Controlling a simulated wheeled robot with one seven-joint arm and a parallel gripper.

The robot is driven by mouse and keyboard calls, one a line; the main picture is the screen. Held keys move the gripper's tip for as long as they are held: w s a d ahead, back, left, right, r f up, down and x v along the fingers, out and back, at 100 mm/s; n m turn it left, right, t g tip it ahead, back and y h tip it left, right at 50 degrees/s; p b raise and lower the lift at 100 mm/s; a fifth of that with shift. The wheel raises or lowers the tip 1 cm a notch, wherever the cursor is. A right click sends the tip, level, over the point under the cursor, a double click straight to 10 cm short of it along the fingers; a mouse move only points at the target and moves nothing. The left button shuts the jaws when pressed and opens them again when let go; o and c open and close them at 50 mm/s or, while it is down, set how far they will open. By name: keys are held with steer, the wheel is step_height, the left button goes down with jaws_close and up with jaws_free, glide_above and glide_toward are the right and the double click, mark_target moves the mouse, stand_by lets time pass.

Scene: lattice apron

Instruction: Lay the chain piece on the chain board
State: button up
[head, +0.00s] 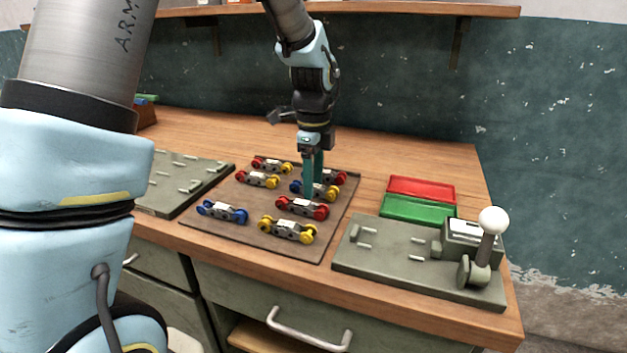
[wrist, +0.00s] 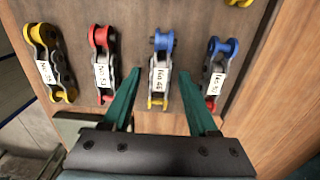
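Several two-ended chain pieces with colored rollers lie on a brown mat (head: 240,223). A blue-and-yellow chain piece (head: 329,193), labelled "No 46" in the wrist view (wrist: 161,68), lies beneath my gripper (head: 313,192). My gripper's teal fingers (wrist: 160,76) are open, one on each side of this piece, with gaps showing. Two grey-green boards with pegs stand on the bench: one at left (head: 165,200), one at right with a white-knobbed lever (head: 385,262). I cannot tell which is the chain board. My fingers partly hide the piece in the head view.
Beside that piece lie a red piece (head: 302,207) and a blue-and-red piece (wrist: 216,72). A yellow piece (head: 287,229) and a blue piece (head: 222,212) lie nearer. Red (head: 420,188) and green (head: 417,209) trays stand behind the right board. A shelf hangs above.

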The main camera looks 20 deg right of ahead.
steer(key=shift+o, duration=0.8)
step_height(320, 180, up, 11)
steer(key=b, duration=0.1)
steer(key=shift+f, duration=0.15)
